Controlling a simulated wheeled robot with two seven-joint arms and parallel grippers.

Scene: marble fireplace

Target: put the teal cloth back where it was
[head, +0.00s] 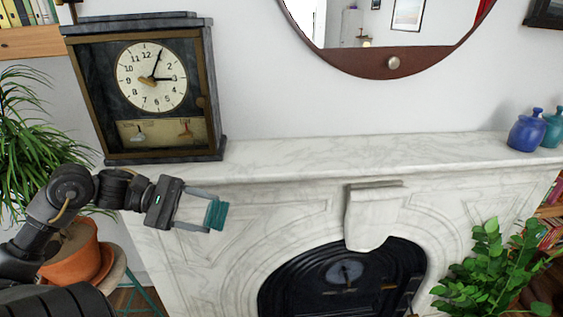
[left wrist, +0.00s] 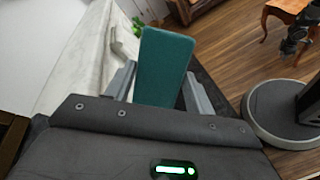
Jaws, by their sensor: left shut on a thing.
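The teal cloth (head: 216,214) is a small folded block held between the fingertips of my left gripper (head: 212,213). In the left wrist view the cloth (left wrist: 163,65) stands out beyond the fingers, and my left gripper (left wrist: 160,85) is shut on it. In the head view the gripper is in front of the marble fireplace's left part, below the level of the mantel shelf (head: 330,152), with the cloth apart from the marble.
A dark clock (head: 150,85) stands on the mantel's left end. Blue and teal jars (head: 526,132) stand at its right end. The mantel between them is clear. A potted plant (head: 70,250) is at left, leafy branches (head: 490,270) at lower right. A round mirror (head: 390,62) hangs above.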

